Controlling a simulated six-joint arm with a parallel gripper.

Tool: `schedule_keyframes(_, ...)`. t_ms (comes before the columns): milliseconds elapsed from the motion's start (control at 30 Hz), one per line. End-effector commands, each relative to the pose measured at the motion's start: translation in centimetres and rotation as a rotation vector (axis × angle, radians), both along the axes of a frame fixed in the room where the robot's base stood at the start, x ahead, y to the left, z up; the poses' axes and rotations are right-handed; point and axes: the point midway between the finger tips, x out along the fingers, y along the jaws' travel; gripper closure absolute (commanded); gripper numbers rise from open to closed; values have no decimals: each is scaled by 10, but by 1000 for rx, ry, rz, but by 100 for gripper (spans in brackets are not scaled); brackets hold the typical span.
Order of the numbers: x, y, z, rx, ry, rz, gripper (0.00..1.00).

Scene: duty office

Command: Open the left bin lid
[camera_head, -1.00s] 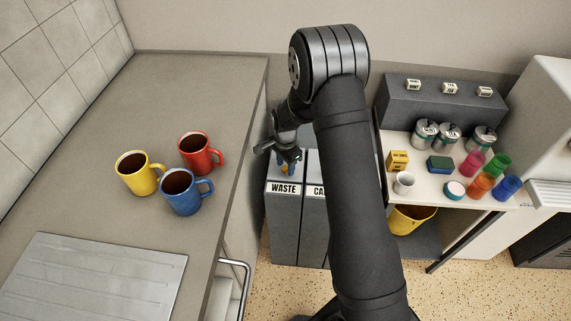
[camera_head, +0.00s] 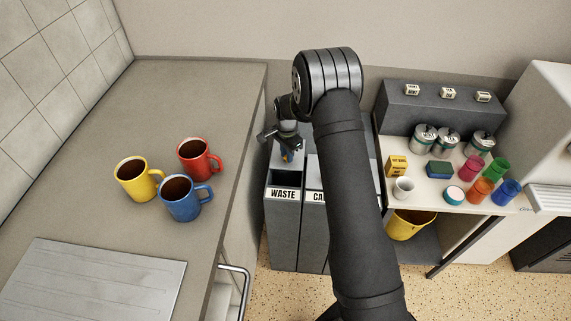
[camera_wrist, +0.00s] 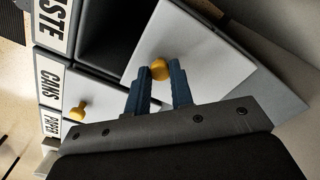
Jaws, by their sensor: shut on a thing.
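The left bin (camera_head: 284,235), labelled WASTE, stands in the gap right of the counter. Its pale lid (camera_wrist: 190,38) is raised and tilted up at the back, and a dark opening (camera_wrist: 103,28) shows at the front. My gripper (camera_head: 286,156) is over the bin. In the wrist view its blue fingers are shut on the lid's yellow knob (camera_wrist: 159,69). How far the lid is tilted is hard to judge, since my arm and gripper cover part of it in the head view.
The CANS bin (camera_head: 313,235) stands beside it, lid down, with its own yellow knob (camera_wrist: 77,112); my arm hides the bins farther right. The counter (camera_head: 215,95) edge is close on the left, holding yellow, red and blue mugs (camera_head: 180,199). A shelf (camera_head: 425,190) with jars and cups is right.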

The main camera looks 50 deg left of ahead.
Motion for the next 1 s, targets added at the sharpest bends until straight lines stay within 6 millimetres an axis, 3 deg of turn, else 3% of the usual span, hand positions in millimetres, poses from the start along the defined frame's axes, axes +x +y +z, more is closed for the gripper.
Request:
schedule_keyframes(300,33,34,0,2,-1,0,100)
schedule_keyframes(733,38,38,1,1,0,0,100)
schedule_keyframes(767,38,38,1,1,0,0,75)
schedule_keyframes(833,38,38,0,1,0,1,62)
schedule_keyframes(867,38,38,0,1,0,0,57)
schedule_keyframes(1000,38,38,0,1,0,0,57)
